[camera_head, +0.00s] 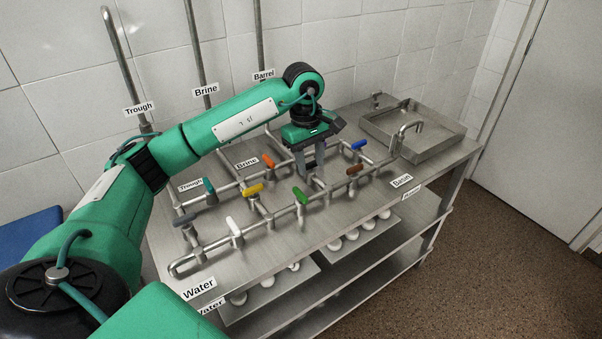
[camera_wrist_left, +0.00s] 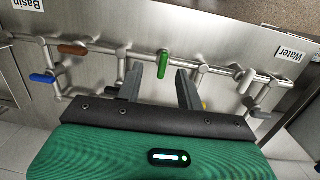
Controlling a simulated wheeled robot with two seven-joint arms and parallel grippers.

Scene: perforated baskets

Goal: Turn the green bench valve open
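The green valve (camera_head: 300,195) has a short lever on the front pipe of the steel bench, and the lever lies crosswise to that pipe. My left gripper (camera_head: 312,168) points down over the pipework, just behind the green valve and apart from it. My right gripper is not in view.
Close by are yellow (camera_head: 253,189), brown (camera_head: 355,168), orange (camera_head: 268,160), white (camera_head: 234,227), teal (camera_head: 209,185), blue (camera_head: 358,145) and grey (camera_head: 184,220) levers. A basin (camera_head: 450,135) stands at the right end. The bench front (camera_head: 320,225) is clear.

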